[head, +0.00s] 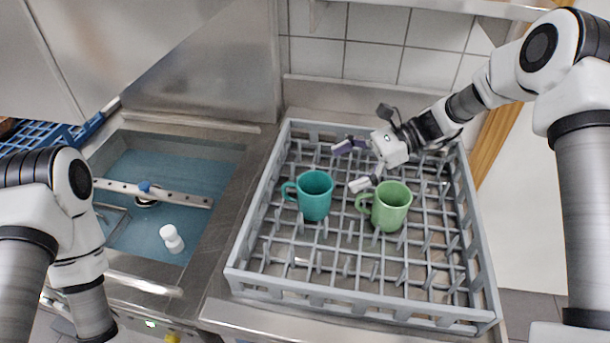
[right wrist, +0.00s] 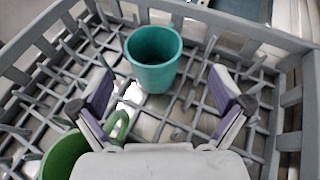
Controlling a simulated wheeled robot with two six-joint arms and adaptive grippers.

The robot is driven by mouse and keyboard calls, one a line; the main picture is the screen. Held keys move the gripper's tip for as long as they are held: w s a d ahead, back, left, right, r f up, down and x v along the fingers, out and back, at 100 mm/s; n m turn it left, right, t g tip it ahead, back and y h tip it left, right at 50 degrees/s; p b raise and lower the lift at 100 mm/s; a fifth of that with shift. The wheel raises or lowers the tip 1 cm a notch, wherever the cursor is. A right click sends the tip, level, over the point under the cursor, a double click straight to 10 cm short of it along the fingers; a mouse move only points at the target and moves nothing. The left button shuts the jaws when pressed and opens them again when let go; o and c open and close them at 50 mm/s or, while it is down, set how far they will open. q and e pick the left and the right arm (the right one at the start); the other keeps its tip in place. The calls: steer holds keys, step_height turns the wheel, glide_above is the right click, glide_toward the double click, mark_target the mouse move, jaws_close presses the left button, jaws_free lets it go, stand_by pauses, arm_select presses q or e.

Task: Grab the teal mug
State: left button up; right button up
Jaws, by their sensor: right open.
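The teal mug (head: 315,196) stands upright in the grey dish rack, left of a green mug, with its handle to the left in the head view.
The green mug (head: 391,207) stands right beside my right gripper in the rack (head: 262,276); in the wrist view it (right wrist: 62,158) is at lower left. Upright rack pegs surround both mugs. A sink (head: 215,165) with a white object (head: 171,239) is at the left.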

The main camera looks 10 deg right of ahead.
mark_target(299, 192)
steer(key=a, duration=0.1)
steer(key=s+a+p, duration=0.1)
steer(key=a, duration=0.1)
steer(key=a+f+p, duration=0.1)
steer(key=a, duration=0.1)
steer(key=shift+s, duration=0.25)
steer(key=shift+w+a+f, duration=0.2)
steer(key=shift+a+f, duration=0.55)
steer(key=shift+a, duration=0.25)
steer(key=shift+w+f, duration=0.1)
steer(key=shift+s, duration=0.2)
steer(key=c, duration=1.3)
